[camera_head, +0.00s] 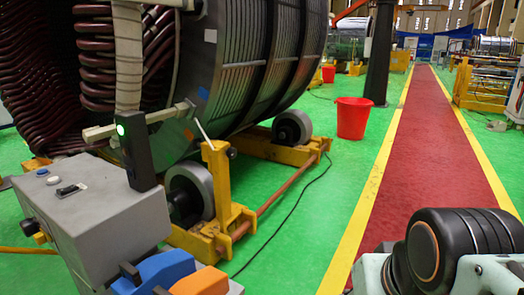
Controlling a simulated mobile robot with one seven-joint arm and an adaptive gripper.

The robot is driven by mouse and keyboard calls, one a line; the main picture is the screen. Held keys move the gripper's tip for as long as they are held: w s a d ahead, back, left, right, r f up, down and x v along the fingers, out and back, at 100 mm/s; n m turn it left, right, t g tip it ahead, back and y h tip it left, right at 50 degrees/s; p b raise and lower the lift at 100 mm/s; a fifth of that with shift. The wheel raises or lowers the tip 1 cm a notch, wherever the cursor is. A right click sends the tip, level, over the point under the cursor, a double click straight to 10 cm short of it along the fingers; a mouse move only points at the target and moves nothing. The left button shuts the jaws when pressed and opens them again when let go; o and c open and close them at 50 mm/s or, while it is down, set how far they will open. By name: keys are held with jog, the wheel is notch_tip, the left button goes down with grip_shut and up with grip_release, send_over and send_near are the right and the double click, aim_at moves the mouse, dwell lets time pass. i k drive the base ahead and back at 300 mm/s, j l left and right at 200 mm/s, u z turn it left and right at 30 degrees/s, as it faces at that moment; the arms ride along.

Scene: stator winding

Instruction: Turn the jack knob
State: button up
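A grey control box (105,215) stands at the lower left in the head view, in front of the big stator. A small black knob (29,227) sticks out of its left side, with a yellow part beside it. I cannot tell for sure whether this is the jack knob. The box top carries a black switch (69,190) and two small round buttons (48,176). A black upright unit with a green light (135,150) stands at the back of the box. A blue part (160,271) and an orange part (202,281) show at its front. My gripper is not in view.
The large stator (255,55) rests on rollers in a yellow frame (222,190). A red bucket (353,119) stands on the green floor beside a dark post. A red walkway (425,145) runs clear into the distance. A black rounded part of mine fills the lower right.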

aim_at(231, 152)
jog(key=i+l+u, duration=0.1)
jog(key=i+l, duration=0.15)
jog(key=i, duration=0.2)
jog(key=i+l, duration=0.3)
jog(key=i+j+u, duration=0.15)
jog(key=i, duration=0.4)
jog(key=i+u, duration=0.1)
jog(key=i, duration=0.5)
